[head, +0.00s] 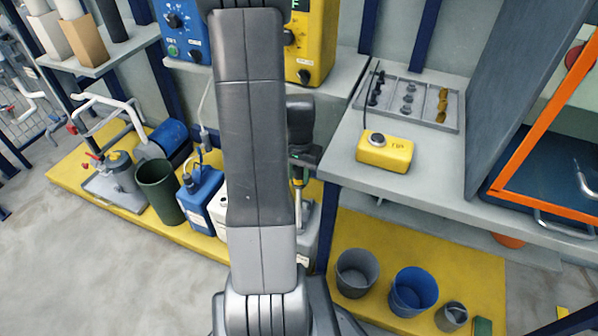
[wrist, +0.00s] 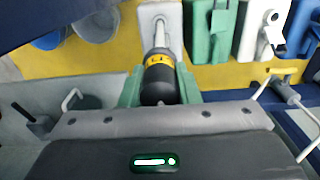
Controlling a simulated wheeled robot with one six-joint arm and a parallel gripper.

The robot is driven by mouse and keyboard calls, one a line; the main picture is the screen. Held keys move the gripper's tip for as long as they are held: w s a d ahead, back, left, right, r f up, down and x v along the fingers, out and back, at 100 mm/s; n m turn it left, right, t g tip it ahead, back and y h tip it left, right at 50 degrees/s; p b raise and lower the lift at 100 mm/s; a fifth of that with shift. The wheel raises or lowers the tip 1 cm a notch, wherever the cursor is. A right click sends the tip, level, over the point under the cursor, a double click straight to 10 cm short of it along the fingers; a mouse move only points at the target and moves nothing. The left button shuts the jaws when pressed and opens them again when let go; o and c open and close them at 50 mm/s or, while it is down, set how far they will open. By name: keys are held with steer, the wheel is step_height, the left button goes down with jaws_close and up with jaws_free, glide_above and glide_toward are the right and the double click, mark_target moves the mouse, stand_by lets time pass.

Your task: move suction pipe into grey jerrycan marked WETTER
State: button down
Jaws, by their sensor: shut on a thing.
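My gripper (head: 303,160) points down behind my arm link in the head view. In the wrist view my gripper (wrist: 158,92) has its green fingers shut around the black, yellow-banded handle of the suction pipe (wrist: 158,72). The pipe's pale tube runs from the handle toward a grey jerrycan (wrist: 146,14). Part of the grey jerrycan (head: 309,218) also shows beside my arm in the head view, below the gripper. The pipe's lower end overlaps the can's top; I cannot tell how deep it is inside. No WETTER marking is readable.
In the wrist view, a green jerrycan (wrist: 208,35), a white jerrycan (wrist: 255,30) and a blue jerrycan (wrist: 301,28) stand in a row beside the grey one. A shelf (head: 430,185) and buckets (head: 413,291) are to the right. My arm hides part of the row.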

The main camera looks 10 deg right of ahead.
mark_target(299, 193)
steer(key=shift+f+b, duration=7.3)
steer(key=shift+f, duration=2.65)
steer(key=shift+f+b, duration=0.9)
steer(key=shift+f, duration=0.3)
steer(key=c, duration=1)
jaws_free()
step_height(299, 193, up, 14)
steer(key=p, duration=0.6)
steer(key=shift+f, duration=0.1)
steer(key=shift+f, duration=0.1)
step_height(299, 193, down, 14)
steer(key=b, duration=0.6)
steer(key=shift+r, duration=0.45)
